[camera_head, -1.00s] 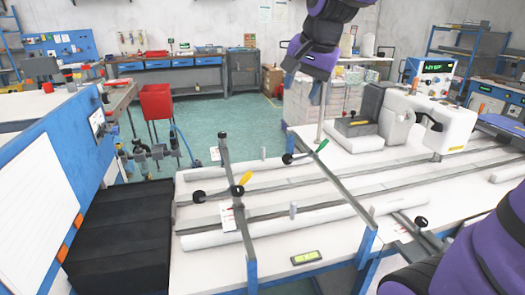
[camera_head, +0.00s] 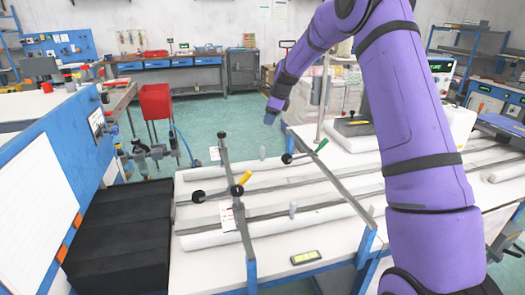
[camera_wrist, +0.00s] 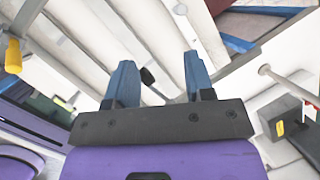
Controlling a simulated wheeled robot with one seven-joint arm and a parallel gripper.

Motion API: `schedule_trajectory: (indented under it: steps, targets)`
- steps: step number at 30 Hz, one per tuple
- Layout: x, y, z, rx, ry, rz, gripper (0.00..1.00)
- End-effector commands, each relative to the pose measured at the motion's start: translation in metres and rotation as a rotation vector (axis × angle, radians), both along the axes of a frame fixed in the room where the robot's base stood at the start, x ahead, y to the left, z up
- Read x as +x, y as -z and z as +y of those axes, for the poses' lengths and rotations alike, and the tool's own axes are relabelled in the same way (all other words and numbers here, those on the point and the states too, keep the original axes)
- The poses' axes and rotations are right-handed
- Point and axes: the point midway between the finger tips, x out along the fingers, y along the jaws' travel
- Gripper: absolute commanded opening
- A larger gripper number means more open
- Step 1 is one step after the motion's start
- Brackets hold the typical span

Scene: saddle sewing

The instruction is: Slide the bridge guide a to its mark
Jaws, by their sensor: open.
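Two grey bridge bars lie across the long rails of the white table; I cannot tell which is bridge guide a. The left bar (camera_head: 236,205) has a yellow lever (camera_head: 241,183) and black knobs. The right bar (camera_head: 341,188) has a green lever (camera_head: 322,145). In the wrist view a yellow lever (camera_wrist: 13,56) hangs at the left edge, and a black knob (camera_wrist: 147,75) shows between the fingers. My gripper (camera_wrist: 158,75) is open and empty, with two blue fingers. In the head view my gripper (camera_head: 271,115) is above the table's far side, apart from both bars.
White rolls and rails run along the table (camera_head: 205,262). Small grey pegs (camera_head: 292,209) stand on it. Black blocks (camera_head: 118,235) stand at the left. My arm hides much of the sewing machine at the right.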

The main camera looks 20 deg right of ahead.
Motion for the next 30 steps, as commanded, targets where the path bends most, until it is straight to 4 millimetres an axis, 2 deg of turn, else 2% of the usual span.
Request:
schedule_trajectory:
  steps: [1, 6, 9, 17, 30]
  targets:
    - [0.012, 0.020, -0.007, 0.028, 0.060, 0.018, 0.49]
    - [0.037, 0.065, -0.020, 0.104, 0.226, 0.059, 0.49]
    - [0.044, 0.079, -0.025, 0.130, 0.283, 0.071, 0.49]
    - [0.052, 0.099, -0.024, 0.144, 0.316, 0.079, 0.49]
    - [0.074, 0.166, -0.007, 0.144, 0.313, 0.079, 0.49]
